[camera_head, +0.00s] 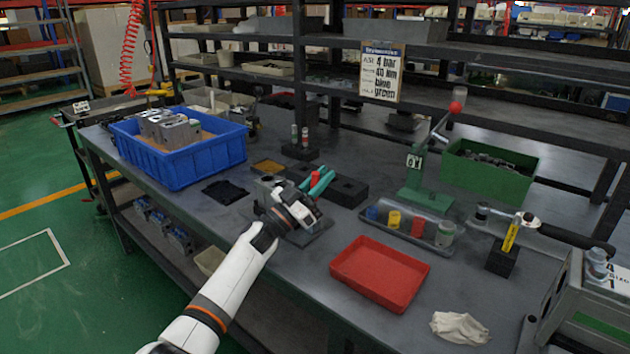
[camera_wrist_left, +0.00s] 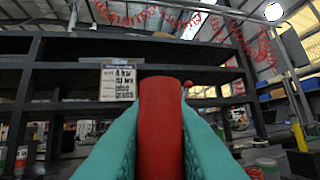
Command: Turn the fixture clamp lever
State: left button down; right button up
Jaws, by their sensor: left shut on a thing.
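The fixture clamp lever has a red handle (camera_head: 315,177), seen between the teal fingers of my left gripper (camera_head: 320,182) in the head view. In the left wrist view the red lever (camera_wrist_left: 160,130) stands upright between both teal fingers, which press against its sides. My left gripper is shut on the lever. The grey fixture (camera_head: 268,184) sits on the workbench, partly hidden behind my left wrist. Its base plate (camera_head: 318,232) shows to the right of the wrist. My right gripper is not in view.
A blue crate (camera_head: 180,172) with metal blocks stands left on the bench (camera_head: 290,285). A red tray (camera_head: 380,285), a tray of coloured caps (camera_head: 375,232), a green press (camera_head: 412,185) and a green bin (camera_head: 470,182) stand right.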

pick_arm(q)
jog(key=shift+a, duration=0.1)
dwell(0.3)
jog(key=c, duration=1.3)
grip_release()
jog(key=shift+c, duration=0.2)
